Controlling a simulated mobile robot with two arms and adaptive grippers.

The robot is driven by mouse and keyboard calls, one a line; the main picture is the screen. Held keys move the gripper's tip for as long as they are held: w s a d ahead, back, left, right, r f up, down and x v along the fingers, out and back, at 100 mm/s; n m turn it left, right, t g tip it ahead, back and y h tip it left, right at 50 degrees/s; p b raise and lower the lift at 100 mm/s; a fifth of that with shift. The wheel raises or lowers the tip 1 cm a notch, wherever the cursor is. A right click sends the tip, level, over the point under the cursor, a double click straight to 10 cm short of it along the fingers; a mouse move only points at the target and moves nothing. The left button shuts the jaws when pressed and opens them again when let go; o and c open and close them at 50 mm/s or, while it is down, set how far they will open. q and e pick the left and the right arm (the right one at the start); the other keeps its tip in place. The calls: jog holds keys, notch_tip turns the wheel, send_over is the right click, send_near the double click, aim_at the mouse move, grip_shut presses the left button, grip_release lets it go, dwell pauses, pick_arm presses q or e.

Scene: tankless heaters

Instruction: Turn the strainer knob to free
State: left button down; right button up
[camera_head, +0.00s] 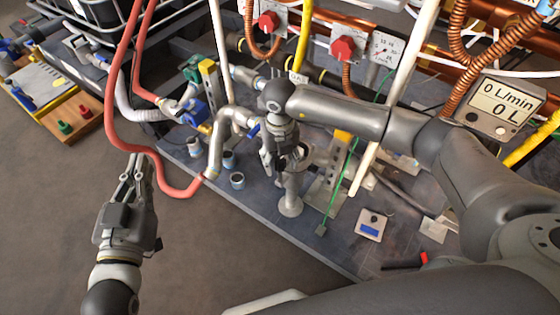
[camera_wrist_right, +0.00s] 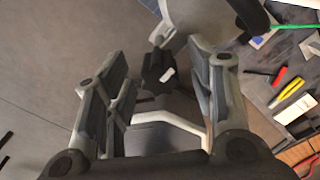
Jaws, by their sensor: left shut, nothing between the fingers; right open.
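A dark lobed knob with a pale mark (camera_wrist_right: 158,68), which looks like the strainer knob, shows between the fingers in the right wrist view. My right gripper (camera_wrist_right: 163,72) is open, with one finger on each side of the knob and a visible gap to both. In the head view my right gripper (camera_head: 284,160) points down over the pipework near the centre; I cannot make out the knob there. My left gripper (camera_head: 133,171) is shut and empty over the bare floor at the left, near a red hose.
A grey pipe (camera_head: 217,145) and a flanged post (camera_head: 291,205) stand close to my right gripper. Two red valve handles (camera_head: 268,21) (camera_head: 343,48) are behind it. A red hose (camera_head: 113,95) hangs at the left. A flow display (camera_head: 503,101) is at the right.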

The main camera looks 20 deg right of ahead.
pick_arm(q)
jog(key=shift+d+r, duration=0.1)
jog(key=shift+r, duration=0.25)
pick_arm(e)
jog(key=shift+f, duration=0.25)
jog(key=c, duration=1)
